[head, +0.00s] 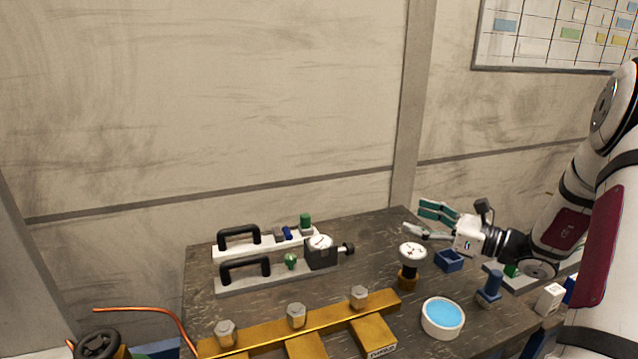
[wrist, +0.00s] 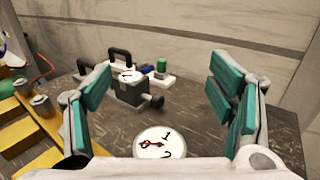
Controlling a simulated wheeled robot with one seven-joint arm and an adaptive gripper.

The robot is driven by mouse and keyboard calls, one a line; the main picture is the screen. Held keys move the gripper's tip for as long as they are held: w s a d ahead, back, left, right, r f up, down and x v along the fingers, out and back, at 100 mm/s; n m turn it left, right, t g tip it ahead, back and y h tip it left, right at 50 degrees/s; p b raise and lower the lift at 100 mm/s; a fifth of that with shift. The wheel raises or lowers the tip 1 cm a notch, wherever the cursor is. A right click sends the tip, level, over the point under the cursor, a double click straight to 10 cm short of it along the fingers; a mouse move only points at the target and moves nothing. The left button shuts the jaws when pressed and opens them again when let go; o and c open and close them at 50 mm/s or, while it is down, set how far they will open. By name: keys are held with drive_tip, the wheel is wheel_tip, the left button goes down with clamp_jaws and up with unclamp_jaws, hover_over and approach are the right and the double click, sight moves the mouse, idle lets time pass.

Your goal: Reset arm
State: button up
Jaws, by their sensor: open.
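My gripper (head: 430,222) is open and empty, with teal finger pads, held above the right part of the table; both fingers also show in the wrist view (wrist: 163,98). It points to the left in the head view. Just below and in front of it stands a white-topped dial (head: 412,252) on a brass-coloured base; the dial face (wrist: 160,143) shows a red pointer and numbers in the wrist view. The gripper does not touch it as far as I can see. No microscope arm is clearly recognisable in either view.
A gauge block (head: 320,252) and two black-handled bars (head: 245,284) stand at the back. A brass rail (head: 330,318) with several hex bolts runs along the front. A bowl of blue liquid (head: 442,318), a blue box (head: 449,261) and a blue post (head: 490,288) are at right.

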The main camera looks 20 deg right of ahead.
drive_tip(key=s+a+r+n+g, duration=0.2)
drive_tip(key=s+a+n+g, duration=0.25)
drive_tip(key=a, duration=0.25)
drive_tip(key=s+a+r+n+g, duration=0.25)
drive_tip(key=a+n, duration=0.25)
drive_tip(key=a, duration=0.3)
drive_tip(key=s+a+r+n+g, duration=0.1)
drive_tip(key=s+a+n+g, duration=0.3)
drive_tip(key=a, duration=0.3)
drive_tip(key=s+r+n+h, duration=0.1)
drive_tip(key=s+n+h, duration=0.4)
drive_tip(key=s+n, duration=0.2)
drive_tip(key=s+r+n+h+p, duration=0.1)
drive_tip(key=s+r+n+h, duration=0.1)
drive_tip(key=s+n+h, duration=0.3)
drive_tip(key=s+n, duration=0.3)
drive_tip(key=s, duration=0.2)
drive_tip(key=shift+s+d+r+t+h, duration=0.15)
drive_tip(key=shift+s+r+t+h, duration=0.15)
drive_tip(key=shift+s, duration=0.1)
drive_tip(key=shift+o, duration=0.3)
drive_tip(key=shift+n+p, duration=0.25)
drive_tip(key=shift+p, duration=0.05)
